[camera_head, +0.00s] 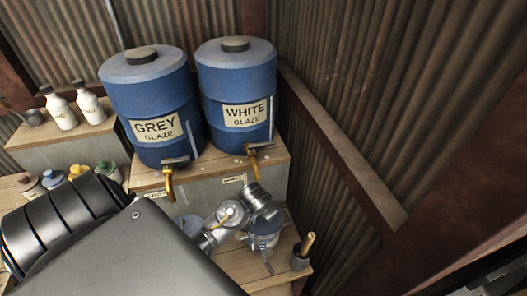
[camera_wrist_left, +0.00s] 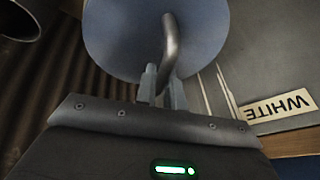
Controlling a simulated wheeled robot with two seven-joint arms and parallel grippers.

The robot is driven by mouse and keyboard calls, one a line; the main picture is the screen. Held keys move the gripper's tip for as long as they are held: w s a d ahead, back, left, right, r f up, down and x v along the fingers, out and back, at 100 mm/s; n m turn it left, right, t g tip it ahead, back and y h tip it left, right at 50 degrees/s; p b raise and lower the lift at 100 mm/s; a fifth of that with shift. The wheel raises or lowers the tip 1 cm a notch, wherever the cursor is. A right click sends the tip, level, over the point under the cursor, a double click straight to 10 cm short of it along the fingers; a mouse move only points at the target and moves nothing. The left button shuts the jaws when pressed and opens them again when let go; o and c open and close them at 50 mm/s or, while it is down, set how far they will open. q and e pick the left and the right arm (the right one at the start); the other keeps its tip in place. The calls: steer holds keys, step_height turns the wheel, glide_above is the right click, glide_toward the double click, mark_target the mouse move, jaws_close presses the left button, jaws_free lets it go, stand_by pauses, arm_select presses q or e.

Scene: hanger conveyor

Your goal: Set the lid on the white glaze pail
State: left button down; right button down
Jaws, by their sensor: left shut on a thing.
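In the left wrist view, my left gripper (camera_wrist_left: 160,78) is shut on the curved grey metal handle of a round blue-grey lid (camera_wrist_left: 118,38). The lid fills the top middle of that view, and what lies under it is hidden. A block with a WHITE label (camera_wrist_left: 280,105) is beside it. In the head view, a small blue pail (camera_head: 265,240) stands below the white glaze tap. Silver metal parts cover its upper left, so I cannot tell whether the lid touches its rim. My dark left arm hides much of the lower left. My right gripper is out of view.
Blue GREY (camera_head: 150,95) and WHITE (camera_head: 236,85) glaze drums stand on a wood-topped block, with taps (camera_head: 253,163) jutting forward. A cup with a stick (camera_head: 302,253) stands right of the pail. White bottles (camera_head: 60,110) and small jars (camera_head: 54,178) are at left.

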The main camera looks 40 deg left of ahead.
arm_select(q)
steer(key=shift+f, duration=0.5)
stand_by(1.2)
steer(key=c, duration=1.7)
jaws_free()
steer(key=shift+c, duration=0.2)
steer(key=shift+o, duration=0.5)
steer(key=o, duration=0.5)
steer(key=b+v, duration=0.1)
steer(key=v, duration=0.9)
steer(key=shift+s+d+r, duration=0.1)
steer(key=shift+s+r, duration=0.05)
steer(key=shift+r, duration=0.2)
